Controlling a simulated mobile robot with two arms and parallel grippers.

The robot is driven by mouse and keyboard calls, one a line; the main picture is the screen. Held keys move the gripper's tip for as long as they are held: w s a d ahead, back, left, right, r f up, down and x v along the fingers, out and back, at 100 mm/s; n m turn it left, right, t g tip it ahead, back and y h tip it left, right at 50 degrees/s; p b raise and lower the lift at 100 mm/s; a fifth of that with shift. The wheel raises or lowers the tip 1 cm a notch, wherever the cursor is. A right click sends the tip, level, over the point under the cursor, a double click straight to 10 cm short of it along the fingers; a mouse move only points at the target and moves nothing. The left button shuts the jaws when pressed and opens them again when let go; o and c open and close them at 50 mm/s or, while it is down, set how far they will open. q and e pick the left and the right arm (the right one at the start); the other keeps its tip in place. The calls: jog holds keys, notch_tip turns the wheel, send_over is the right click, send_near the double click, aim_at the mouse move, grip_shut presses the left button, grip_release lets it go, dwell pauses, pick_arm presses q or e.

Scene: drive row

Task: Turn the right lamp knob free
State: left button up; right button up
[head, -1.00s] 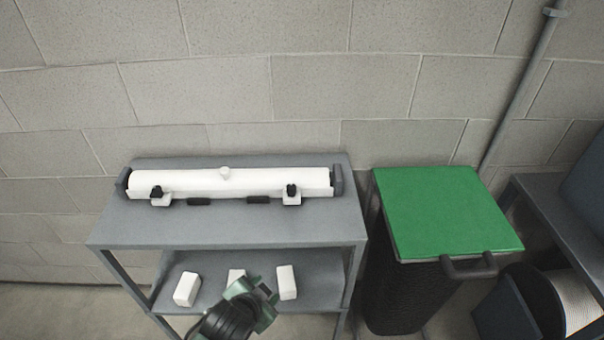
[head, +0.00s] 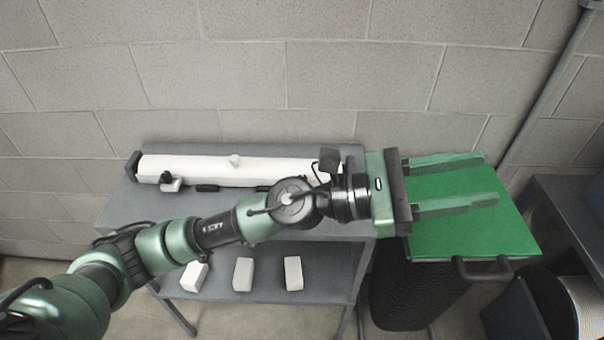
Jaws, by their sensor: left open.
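A long white lamp (head: 205,169) lies on top of a grey shelf unit against the block wall. A small black knob on a white bracket (head: 168,182) shows at its front left. The right knob is hidden behind my left arm, and so is most of the lamp's right end. My left gripper (head: 490,178) is open and empty. Its two green fingers point right, over the green bin lid, to the right of the lamp and apart from it. My right gripper is not in view.
A black bin with a green lid (head: 450,237) stands right of the shelf unit (head: 125,210). Three white blocks, one of them in the middle (head: 243,274), stand on the lower shelf. A dark bench and a bucket (head: 545,305) are at the far right.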

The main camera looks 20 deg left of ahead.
pick_arm(q)
notch_tip(320, 180, down, 4)
jog(key=s+d+m+g+y, duration=0.1)
jog(key=m+g+y, duration=0.25)
jog(key=m, duration=0.35)
jog(key=m+t+y, duration=0.3)
jog(key=m+y, duration=0.9)
jog(key=y, duration=0.5)
send_near(301, 175)
jog(key=f, duration=0.1)
jog(key=p+x, duration=0.1)
jog(key=x, duration=0.2)
jog(key=p+x, duration=0.1)
jog(key=x, duration=0.3)
jog(key=shift+s+d+f, duration=0.1)
jog(key=shift+d+f, duration=0.15)
jog(key=shift+f, duration=0.05)
grip_shut()
